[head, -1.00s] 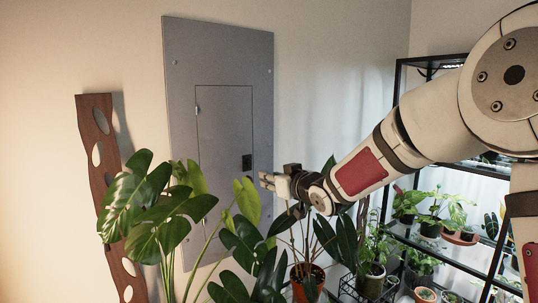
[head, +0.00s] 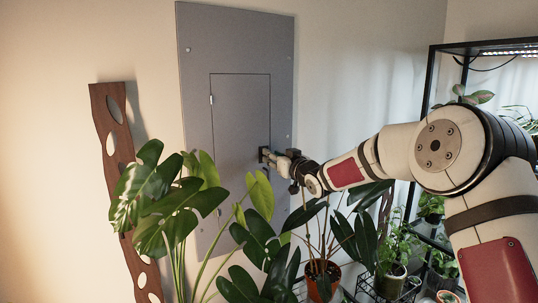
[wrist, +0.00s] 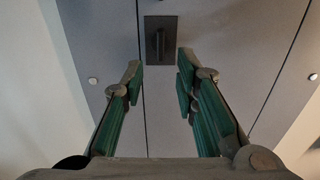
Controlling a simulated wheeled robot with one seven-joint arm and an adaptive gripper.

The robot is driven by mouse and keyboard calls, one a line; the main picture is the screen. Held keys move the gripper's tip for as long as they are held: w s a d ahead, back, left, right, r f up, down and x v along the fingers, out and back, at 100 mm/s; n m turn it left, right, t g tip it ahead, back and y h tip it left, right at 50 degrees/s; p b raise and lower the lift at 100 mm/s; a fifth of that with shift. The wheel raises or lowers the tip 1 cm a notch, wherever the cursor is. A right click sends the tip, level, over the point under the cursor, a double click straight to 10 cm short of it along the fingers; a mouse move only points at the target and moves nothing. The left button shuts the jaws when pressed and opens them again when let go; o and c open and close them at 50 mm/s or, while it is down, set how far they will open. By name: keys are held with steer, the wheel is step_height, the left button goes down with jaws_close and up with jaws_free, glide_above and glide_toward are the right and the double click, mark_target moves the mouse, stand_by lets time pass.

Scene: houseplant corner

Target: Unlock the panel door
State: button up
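The grey panel door (head: 238,125) is closed in its grey wall panel (head: 197,60). Its dark latch (head: 263,153) sits on the door's right edge, partly covered by my gripper in the head view. In the wrist view the latch (wrist: 160,41) is a dark plate with a raised upright handle. My gripper (wrist: 158,70) is open, with its two green-padded fingers spread to either side below the latch. Nothing is between the fingers. In the head view my gripper (head: 274,156) is at the latch; contact cannot be told.
A large-leaved plant (head: 165,195) stands in front of the panel's lower part. A potted plant (head: 322,278) stands below my arm. A black shelf (head: 432,85) with several plants is at the right. A brown wooden board (head: 115,135) leans at the left wall.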

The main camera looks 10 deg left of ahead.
steer(key=shift+x, duration=1.85)
steer(key=shift+s, duration=0.1)
jaws_close()
